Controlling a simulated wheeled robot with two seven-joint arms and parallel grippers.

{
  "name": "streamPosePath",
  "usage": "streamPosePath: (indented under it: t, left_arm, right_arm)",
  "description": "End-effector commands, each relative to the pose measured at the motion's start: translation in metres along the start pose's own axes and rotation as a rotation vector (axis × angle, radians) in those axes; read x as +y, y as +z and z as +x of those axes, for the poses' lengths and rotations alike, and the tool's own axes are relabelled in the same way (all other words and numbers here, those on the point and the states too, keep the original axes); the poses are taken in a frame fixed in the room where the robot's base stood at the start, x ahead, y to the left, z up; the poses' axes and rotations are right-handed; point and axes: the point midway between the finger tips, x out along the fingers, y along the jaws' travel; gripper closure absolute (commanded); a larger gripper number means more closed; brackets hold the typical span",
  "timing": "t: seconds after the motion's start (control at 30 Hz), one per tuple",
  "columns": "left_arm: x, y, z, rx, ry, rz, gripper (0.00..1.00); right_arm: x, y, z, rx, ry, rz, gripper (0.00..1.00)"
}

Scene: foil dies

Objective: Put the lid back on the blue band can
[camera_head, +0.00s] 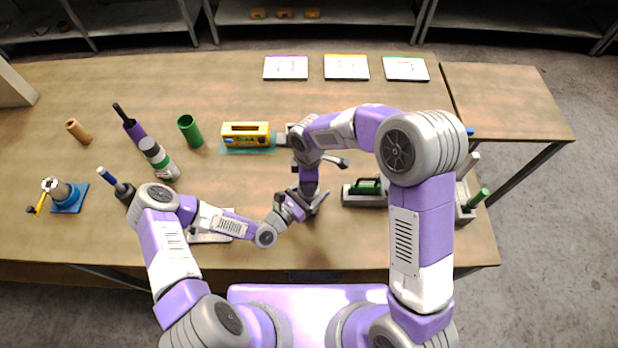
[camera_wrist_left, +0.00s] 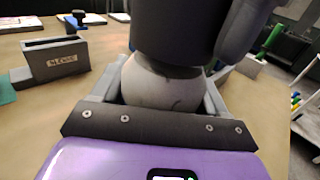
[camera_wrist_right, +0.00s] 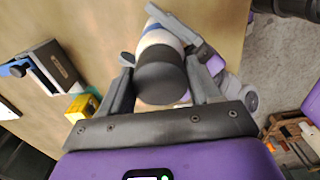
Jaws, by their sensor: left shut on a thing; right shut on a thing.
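The blue band can (camera_wrist_right: 160,38) is white with a blue band and shows between the arms in the right wrist view. Its pale body (camera_wrist_left: 160,88) sits between the fingers of my left gripper (camera_wrist_left: 158,92), which is shut on it. The black lid (camera_wrist_right: 160,82) is between the fingers of my right gripper (camera_wrist_right: 160,78), which is shut on it. The lid lines up with the can's end and looks to meet it; I cannot tell whether it is fully seated. In the head view, my left gripper (camera_head: 299,206) is below my right wrist, and the can is mostly hidden.
A yellow block (camera_head: 246,133) is behind the grippers. A grey rack with a green piece (camera_head: 368,187) is at right. Three cards lie at the back.

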Motion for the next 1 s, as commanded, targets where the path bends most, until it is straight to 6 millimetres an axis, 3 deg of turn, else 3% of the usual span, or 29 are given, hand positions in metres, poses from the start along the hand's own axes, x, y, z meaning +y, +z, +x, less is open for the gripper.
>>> streamPosePath:
  t: [0.53, 0.57, 0.73, 1.0]
  left_arm:
    - [0.000, 0.001, 0.000, -0.001, 0.001, 0.001, 0.81]
    - [0.000, 0.001, 0.000, -0.001, 0.001, 0.001, 0.81]
    - [0.000, 0.001, 0.000, -0.001, 0.001, 0.001, 0.81]
    - [0.000, 0.001, 0.000, -0.001, 0.001, 0.001, 0.81]
  right_arm:
    - [0.000, 0.001, 0.011, -0.001, -0.001, 0.000, 0.66]
    - [0.000, 0.000, 0.011, -0.001, 0.000, 0.000, 0.34]
    - [0.000, 0.000, 0.011, -0.001, -0.001, 0.000, 0.08]
    - [0.000, 0.000, 0.011, -0.001, 0.000, 0.000, 0.08]
